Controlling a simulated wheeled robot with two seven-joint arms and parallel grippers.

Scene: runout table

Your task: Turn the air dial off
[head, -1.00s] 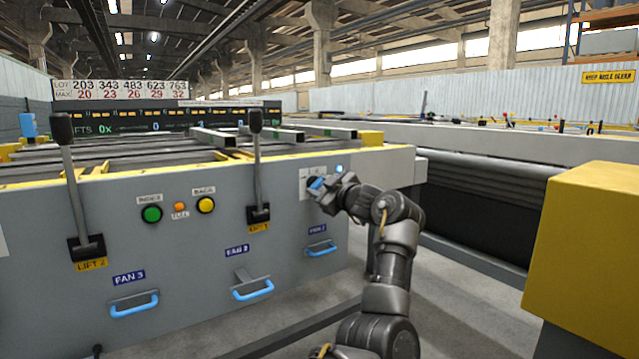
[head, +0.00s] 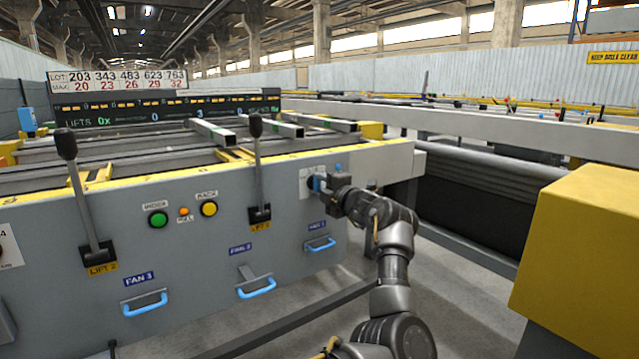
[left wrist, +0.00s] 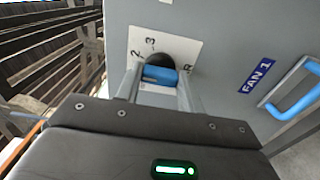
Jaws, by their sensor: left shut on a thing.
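The air dial (head: 311,183) is a black knob with a blue bar handle on a white plate (head: 305,190), on the right end of the grey machine front. In the left wrist view the blue handle (left wrist: 160,75) sits between my two fingers, with the marks 2, 3 and R on the plate around it. My left gripper (left wrist: 160,82) is shut on the handle. In the head view the gripper (head: 321,184) covers part of the dial. A small blue lamp (head: 338,168) is above right of the dial. My right gripper is not in view.
Lift levers (head: 256,165) and (head: 85,195), green (head: 158,220) and yellow (head: 209,208) buttons, and blue fan handles (head: 320,244) project from the same panel. A yellow block (head: 580,250) stands at the right. Floor shows between it and the machine.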

